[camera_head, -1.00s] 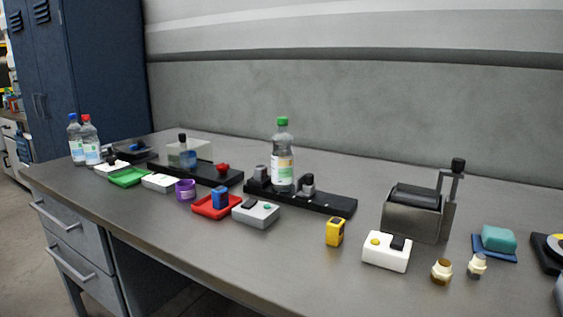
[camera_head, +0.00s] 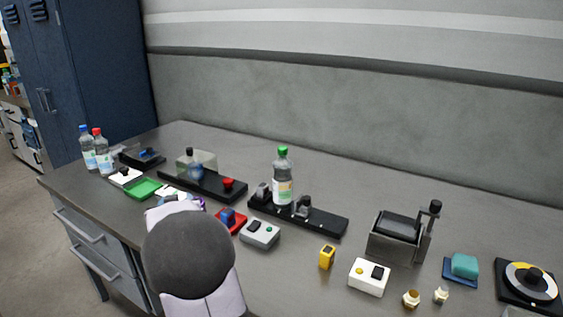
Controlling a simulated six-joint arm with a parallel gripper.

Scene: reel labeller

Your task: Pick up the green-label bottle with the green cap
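The green-label bottle with the green cap (camera_head: 283,180) is a clear bottle. It stands upright on a black base (camera_head: 322,222) at mid-table, between grey clamp-like blocks. Its label shows white with green and some yellow. A white and dark grey link of my arm (camera_head: 190,258) rises at the lower left of the view, in front of the table's near edge. My gripper's fingers do not show, so I cannot see whether they are open or shut.
Blue- and red-capped bottles (camera_head: 102,153) stand at the far left. A green tray (camera_head: 143,188), a red tray (camera_head: 236,226), a grey button box (camera_head: 260,234) and a yellow item (camera_head: 327,257) lie nearer. A grey lever machine (camera_head: 398,238) stands right of the bottle.

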